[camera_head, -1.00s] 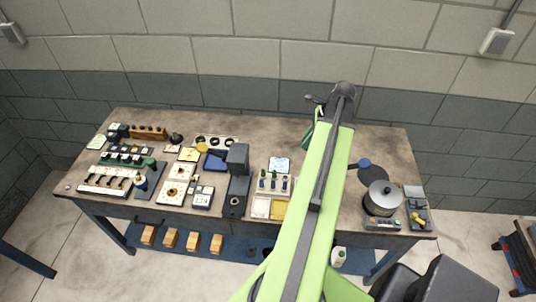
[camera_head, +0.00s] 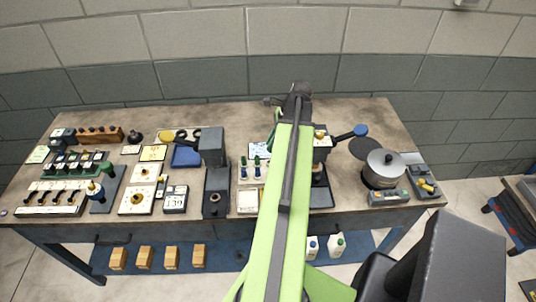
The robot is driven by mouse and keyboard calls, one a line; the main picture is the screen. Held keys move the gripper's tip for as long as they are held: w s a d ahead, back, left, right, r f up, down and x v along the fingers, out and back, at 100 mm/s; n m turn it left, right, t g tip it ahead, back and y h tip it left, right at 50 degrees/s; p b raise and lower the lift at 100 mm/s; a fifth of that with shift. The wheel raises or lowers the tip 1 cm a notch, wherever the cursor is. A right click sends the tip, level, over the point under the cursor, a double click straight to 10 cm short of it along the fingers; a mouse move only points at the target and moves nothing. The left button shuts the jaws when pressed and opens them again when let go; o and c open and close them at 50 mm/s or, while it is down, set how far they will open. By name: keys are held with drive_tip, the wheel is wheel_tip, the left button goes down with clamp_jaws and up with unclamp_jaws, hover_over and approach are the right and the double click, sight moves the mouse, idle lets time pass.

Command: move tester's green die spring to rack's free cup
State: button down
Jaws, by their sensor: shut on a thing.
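My green arm reaches up the middle of the view over the workbench (camera_head: 340,110), and its far end bends down behind itself. My gripper is not visible; the arm hides it and whatever it holds. A lever-arm device (camera_head: 323,145) with a blue-knobbed handle, apparently the tester, stands just right of my arm, partly covered by it. No green die spring can be made out there. Small upright green-and-blue pieces (camera_head: 244,170) stand just left of my arm, perhaps in the rack. The rack's outline and any free cup cannot be made out.
A dark block-shaped press (camera_head: 212,148) stands left of my arm. A grey pot (camera_head: 384,168) and a dark round disc (camera_head: 370,148) are on the right. Trays and a green-topped row (camera_head: 75,165) crowd the left. Bare bench shows along the back.

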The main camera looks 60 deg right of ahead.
drive_tip(key=shift+w+f, duration=0.1)
drive_tip(key=shift+f, duration=0.2)
drive_tip(key=shift+a, duration=0.1)
drive_tip(key=shift+f+b, duration=0.4)
drive_tip(key=shift+f, duration=0.1)
drive_tip(key=b, duration=0.4)
hover_over(267, 162)
drive_tip(key=s, duration=0.1)
drive_tip(key=f, duration=0.4)
drive_tip(key=shift+d+f, duration=0.1)
drive_tip(key=shift+d, duration=0.25)
drive_tip(key=shift+s+f+b, duration=0.1)
drive_tip(key=shift+f+b, duration=0.9)
drive_tip(key=shift+b, duration=0.1)
idle(0.4)
drive_tip(key=c, duration=0.9)
unclamp_jaws()
drive_tip(key=shift+o, duration=0.2)
drive_tip(key=shift+r, duration=0.1)
